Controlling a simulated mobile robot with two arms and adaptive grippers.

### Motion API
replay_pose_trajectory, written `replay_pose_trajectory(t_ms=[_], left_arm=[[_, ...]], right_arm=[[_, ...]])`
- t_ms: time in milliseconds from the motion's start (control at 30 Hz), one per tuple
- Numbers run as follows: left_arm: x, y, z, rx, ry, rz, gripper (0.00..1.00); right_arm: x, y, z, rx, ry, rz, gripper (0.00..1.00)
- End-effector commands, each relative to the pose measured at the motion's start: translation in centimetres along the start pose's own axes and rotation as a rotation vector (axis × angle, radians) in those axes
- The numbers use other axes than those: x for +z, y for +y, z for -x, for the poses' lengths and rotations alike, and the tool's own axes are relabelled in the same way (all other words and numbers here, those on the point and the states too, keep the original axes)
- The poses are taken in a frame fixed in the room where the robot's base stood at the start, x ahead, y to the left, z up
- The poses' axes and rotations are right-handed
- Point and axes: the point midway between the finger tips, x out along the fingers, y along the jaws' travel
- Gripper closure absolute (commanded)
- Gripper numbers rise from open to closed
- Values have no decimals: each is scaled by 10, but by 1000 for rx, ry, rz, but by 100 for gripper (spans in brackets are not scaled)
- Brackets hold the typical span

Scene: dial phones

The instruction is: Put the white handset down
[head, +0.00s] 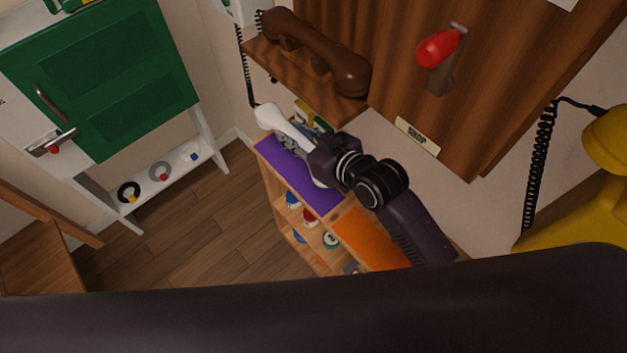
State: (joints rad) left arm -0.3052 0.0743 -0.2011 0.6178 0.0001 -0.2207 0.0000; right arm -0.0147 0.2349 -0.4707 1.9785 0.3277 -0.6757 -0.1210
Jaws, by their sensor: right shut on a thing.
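The white handset (278,121) is in the head view, left of the middle, above the purple top (322,200) of a low wooden shelf unit. My right gripper (308,150) is shut on the white handset, and its fingers and wrist hide part of it. The handset is tilted, with one rounded end pointing up and left. I cannot tell whether it touches the purple surface. My left gripper is not in view.
A brown handset (318,50) lies on a wooden ledge just above. A wooden wall phone has a red-knobbed lever (437,48) and a "SHOP" label (417,136). A yellow phone (575,205) stands at right, a green cabinet (105,80) at left. Floor (190,225) is clear.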

Motion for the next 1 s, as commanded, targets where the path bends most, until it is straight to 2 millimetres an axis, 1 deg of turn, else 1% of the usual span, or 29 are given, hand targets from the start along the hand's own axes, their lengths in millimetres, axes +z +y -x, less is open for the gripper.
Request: replay_pose_trajectory(t_ms=[67,300,433,700,800,1000], left_arm=[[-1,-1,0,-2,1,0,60],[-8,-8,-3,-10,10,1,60],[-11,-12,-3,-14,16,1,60],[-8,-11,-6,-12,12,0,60],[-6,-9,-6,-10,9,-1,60],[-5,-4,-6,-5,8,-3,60]], right_arm=[[3,0,-4,-4,1,2,100],[43,1,-20,-6,-1,2,100],[55,1,-26,-6,2,3,100],[87,1,-38,-6,1,2,100],[91,1,-40,-5,3,4,100],[91,1,-40,-5,4,4,100]])
